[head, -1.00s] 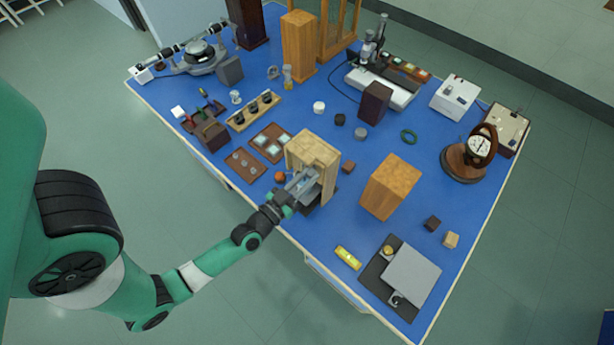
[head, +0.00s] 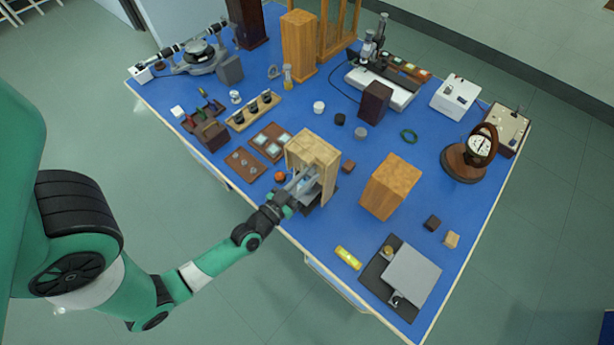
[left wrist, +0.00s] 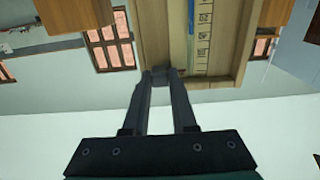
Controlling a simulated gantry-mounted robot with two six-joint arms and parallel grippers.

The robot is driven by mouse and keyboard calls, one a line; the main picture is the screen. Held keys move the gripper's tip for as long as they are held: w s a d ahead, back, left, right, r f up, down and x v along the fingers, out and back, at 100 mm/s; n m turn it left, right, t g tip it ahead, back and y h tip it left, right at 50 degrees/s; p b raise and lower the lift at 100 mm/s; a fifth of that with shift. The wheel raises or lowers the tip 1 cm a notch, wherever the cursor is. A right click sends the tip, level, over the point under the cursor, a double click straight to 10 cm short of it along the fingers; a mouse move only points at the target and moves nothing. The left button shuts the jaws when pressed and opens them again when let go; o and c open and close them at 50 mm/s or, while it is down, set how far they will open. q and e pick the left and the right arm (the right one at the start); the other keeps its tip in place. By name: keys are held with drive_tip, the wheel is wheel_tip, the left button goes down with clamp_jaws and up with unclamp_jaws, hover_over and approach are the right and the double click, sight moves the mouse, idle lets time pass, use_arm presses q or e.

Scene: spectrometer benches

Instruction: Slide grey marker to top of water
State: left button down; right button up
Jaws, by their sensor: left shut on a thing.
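A pale wooden stand (head: 311,150) is at the table's near edge, in the middle of the head view. In the left wrist view the same stand (left wrist: 232,75) carries a white scale strip with dark marks (left wrist: 203,32) and a narrow blue strip, which looks like the water column (left wrist: 191,30). My left gripper (head: 299,182) reaches into the stand's front. Its fingertips (left wrist: 160,75) are brought together left of the scale, near the board's edge. They are shut on a small grey piece, apparently the grey marker, mostly hidden between them. My right gripper is out of view.
An orange ball (head: 280,176) lies just left of the stand. A wooden block (head: 390,186) stands to its right. A yellow level (head: 347,257) lies near the front edge. Blue tabletop between them is free.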

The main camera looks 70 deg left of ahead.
use_arm(q)
wheel_tip(320, 180, down, 4)
drive_tip(key=b, duration=0.3)
drive_tip(key=shift+f, duration=0.15)
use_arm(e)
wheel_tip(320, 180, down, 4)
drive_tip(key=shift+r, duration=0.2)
use_arm(q)
drive_tip(key=c, duration=0.7)
unclamp_jaws()
drive_tip(key=shift+p+v, duration=1.5)
drive_tip(key=shift+v, duration=4.3)
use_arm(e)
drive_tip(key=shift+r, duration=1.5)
